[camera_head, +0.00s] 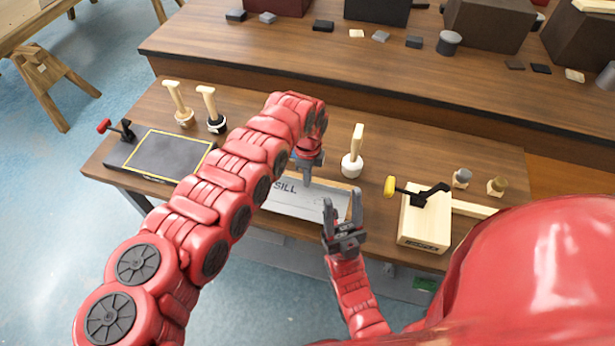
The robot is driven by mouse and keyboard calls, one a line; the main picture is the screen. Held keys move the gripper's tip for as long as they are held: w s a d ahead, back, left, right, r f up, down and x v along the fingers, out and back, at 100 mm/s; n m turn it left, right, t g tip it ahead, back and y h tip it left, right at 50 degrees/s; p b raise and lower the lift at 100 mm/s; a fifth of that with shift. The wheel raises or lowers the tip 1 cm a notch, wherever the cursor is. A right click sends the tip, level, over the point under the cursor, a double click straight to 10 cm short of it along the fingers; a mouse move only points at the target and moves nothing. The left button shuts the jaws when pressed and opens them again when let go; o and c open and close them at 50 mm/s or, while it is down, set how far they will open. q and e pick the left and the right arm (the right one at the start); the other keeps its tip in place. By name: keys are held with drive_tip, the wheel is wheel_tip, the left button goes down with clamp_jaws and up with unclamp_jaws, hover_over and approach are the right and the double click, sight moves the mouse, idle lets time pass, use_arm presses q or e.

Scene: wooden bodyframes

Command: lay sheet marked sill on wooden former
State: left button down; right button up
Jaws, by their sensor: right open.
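The pale grey sheet marked SILL (295,199) lies flat near the front edge of the bench, partly covered by my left arm. My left gripper (307,180) points down at the sheet's far side, just by the lettering. Its fingers are small and partly hidden, so whether they grip or touch the sheet is unclear. My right gripper (342,208) is open and empty, with its two fingers apart at the sheet's right end. The wooden former (425,225) looks to be the pale block to the right, with a black clamp (424,195) with a yellow knob on top.
A dark yellow-edged panel (160,156) with a red-knobbed clamp (115,128) lies left. Wooden-handled tools stand behind the sheet, including a white-based one (354,155). A raised shelf (350,70) with dark boxes runs behind.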

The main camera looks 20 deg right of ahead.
use_arm(q)
drive_tip(key=shift+f+b, duration=0.1)
drive_tip(key=shift+b, duration=0.25)
idle(0.3)
drive_tip(key=c, duration=1)
unclamp_jaws()
drive_tip(key=shift+o, duration=0.2)
drive_tip(key=o, duration=0.5)
